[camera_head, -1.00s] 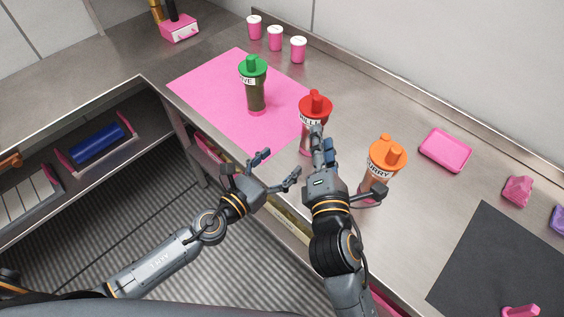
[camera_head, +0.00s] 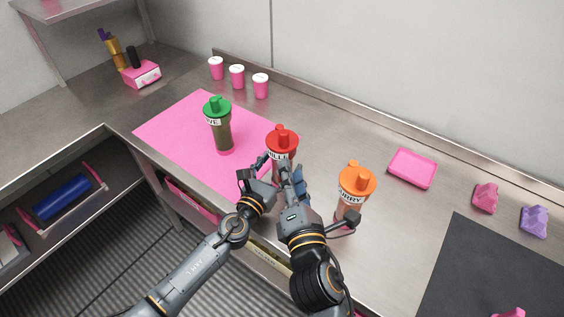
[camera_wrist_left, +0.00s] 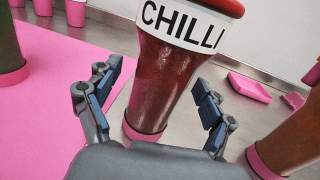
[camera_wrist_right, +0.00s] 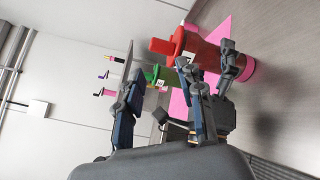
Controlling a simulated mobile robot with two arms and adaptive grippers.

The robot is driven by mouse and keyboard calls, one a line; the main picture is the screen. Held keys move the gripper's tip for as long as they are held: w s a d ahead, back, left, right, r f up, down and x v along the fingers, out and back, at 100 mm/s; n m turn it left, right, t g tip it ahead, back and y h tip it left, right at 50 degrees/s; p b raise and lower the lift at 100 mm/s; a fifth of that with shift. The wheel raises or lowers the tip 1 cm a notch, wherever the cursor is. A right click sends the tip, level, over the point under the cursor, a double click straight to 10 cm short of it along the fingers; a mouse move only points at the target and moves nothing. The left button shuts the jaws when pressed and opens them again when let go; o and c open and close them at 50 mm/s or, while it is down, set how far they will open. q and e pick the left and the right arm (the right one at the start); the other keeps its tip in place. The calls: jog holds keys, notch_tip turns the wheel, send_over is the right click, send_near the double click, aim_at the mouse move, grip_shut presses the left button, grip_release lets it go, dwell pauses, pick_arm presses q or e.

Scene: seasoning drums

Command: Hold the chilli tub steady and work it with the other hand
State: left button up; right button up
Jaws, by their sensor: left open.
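The chilli tub (camera_head: 283,145) stands upright at the pink mat's right edge, with a red spouted lid and a white label. Its lower body is hidden behind my grippers in the head view. My left gripper (camera_head: 257,172) is open in front of it. In the left wrist view the tub (camera_wrist_left: 165,75) stands between and beyond the spread fingers, with no clear contact. My right gripper (camera_head: 291,178) is close beside the left one, near the tub. In the right wrist view its fingers are apart, and the red tub (camera_wrist_right: 205,55) shows beyond them.
A green-lidded tub (camera_head: 220,128) stands on the pink mat (camera_head: 165,130). An orange-lidded curry tub (camera_head: 352,195) stands close right of my right gripper. Three pink cups (camera_head: 238,77) stand behind. A pink tray (camera_head: 412,168) and a dark mat (camera_head: 490,270) lie right.

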pick_arm(q)
jog(key=shift+w+d, duration=0.25)
jog(key=shift+w, duration=0.2)
